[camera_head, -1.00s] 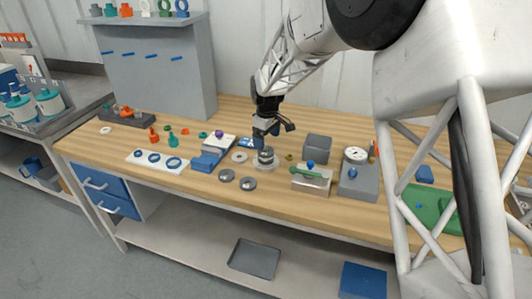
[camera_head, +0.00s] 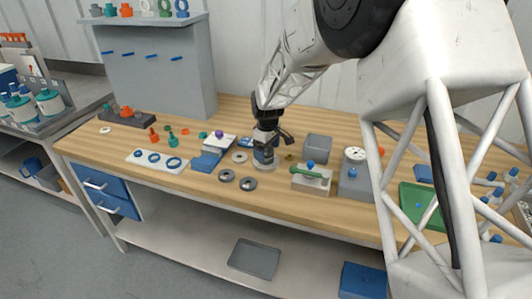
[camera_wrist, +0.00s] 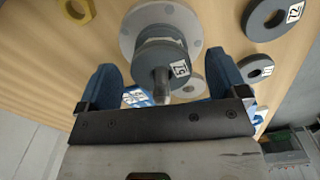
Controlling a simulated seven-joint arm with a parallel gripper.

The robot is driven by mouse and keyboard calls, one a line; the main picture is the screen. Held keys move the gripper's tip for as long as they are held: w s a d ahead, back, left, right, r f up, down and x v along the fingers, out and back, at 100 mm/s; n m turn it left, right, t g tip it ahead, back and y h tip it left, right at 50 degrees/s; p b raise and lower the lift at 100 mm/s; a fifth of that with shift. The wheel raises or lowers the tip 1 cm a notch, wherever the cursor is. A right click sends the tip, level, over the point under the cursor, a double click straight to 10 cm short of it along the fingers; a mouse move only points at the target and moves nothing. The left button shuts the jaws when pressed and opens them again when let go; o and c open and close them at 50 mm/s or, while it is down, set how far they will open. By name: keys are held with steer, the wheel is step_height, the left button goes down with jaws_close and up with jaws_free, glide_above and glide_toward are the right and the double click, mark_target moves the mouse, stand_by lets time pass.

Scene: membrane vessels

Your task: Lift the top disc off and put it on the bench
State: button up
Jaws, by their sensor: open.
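A stack of grey discs stands on a round pale base (camera_head: 265,165), partly hidden behind my gripper in the head view. The wrist view shows the top disc (camera_wrist: 150,56) with a white number label on its side and a metal post (camera_wrist: 161,88) at its middle. The base flange (camera_wrist: 129,40) lies beyond it. My gripper (camera_wrist: 165,78) is open, its blue fingers apart on the left and right of the post, with nothing held. In the head view my gripper (camera_head: 266,143) is at the stack. I cannot tell whether a finger touches the disc.
Two loose grey discs (camera_head: 226,175) (camera_head: 248,183) lie on the bench (camera_head: 210,189) in front of the stack. A pale ring (camera_head: 240,157) is left of it.

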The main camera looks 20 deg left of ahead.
steer(key=c, duration=1)
steer(key=shift+r, duration=0.1)
steer(key=shift+r, duration=4.9)
steer(key=shift+r, duration=0.2)
steer(key=shift+r, duration=1.3)
